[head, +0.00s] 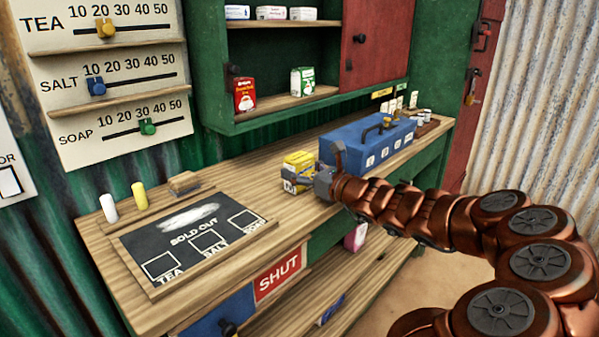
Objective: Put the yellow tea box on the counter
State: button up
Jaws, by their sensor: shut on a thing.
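The yellow tea box (297,160) is a small yellow carton with a paler lower part, in the middle of the head view. My gripper (311,179) comes in from the right and is shut on it; the grey fingers cover its lower right side. The box is at the wooden counter (265,204), near its front edge, left of the blue case. I cannot tell whether its base touches the counter top.
A blue case (366,143) with a handle stands close to the right of the box. A green cabinet (214,70) with red and green boxes hangs above the back.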

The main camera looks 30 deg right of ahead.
jog(key=shift+f, duration=0.1)
jog(key=o, duration=1.2)
jog(key=shift+c, duration=0.2)
jog(key=shift+s+d, duration=0.15)
jog(key=shift+s, duration=0.2)
jog(key=p+v, duration=0.1)
jog(key=v, duration=1)
jog(key=shift+s, duration=0.15)
